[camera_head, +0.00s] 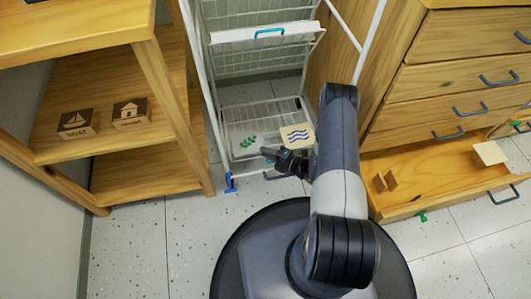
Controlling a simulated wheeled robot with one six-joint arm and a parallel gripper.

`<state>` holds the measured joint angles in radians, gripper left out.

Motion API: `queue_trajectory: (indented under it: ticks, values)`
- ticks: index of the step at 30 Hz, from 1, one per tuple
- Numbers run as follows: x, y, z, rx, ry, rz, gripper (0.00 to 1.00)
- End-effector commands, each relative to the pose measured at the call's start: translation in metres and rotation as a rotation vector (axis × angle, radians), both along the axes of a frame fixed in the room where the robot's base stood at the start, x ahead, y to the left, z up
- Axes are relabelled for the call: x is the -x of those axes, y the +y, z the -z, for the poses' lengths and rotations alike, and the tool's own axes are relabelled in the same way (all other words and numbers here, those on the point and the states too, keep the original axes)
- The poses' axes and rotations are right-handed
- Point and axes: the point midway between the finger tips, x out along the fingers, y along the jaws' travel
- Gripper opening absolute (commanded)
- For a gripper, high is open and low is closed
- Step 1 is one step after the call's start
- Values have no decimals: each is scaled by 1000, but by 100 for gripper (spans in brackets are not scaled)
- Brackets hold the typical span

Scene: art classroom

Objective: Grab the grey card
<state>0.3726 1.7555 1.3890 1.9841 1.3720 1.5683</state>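No plainly grey card stands out. A pale grey-white flat surface with green leaf-like marks (248,141) lies low in the white wire rack; I cannot tell whether it is a separate card. A beige card with dark blue wavy lines (297,136) shows just behind my gripper (268,157). My dark gripper points left at the front of the rack's bottom level, right of the green marks. Its fingers are small and dark, so I cannot tell whether they are open, or whether they touch the beige card.
The left wooden shelf (120,180) holds a boat block (77,122) and a house block (131,113). At right, an open wooden drawer (440,168) holds a cream block (489,153) and small brown pieces (385,181).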

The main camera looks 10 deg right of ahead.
Motion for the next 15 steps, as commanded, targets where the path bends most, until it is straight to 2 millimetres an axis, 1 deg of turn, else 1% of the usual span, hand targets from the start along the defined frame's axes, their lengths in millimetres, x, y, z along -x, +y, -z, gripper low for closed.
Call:
queue_trajectory:
  ticks: [3,15]
  values:
    - [0,0,0,0,0,0,18]
    - [0,0,0,1,1,0,2]
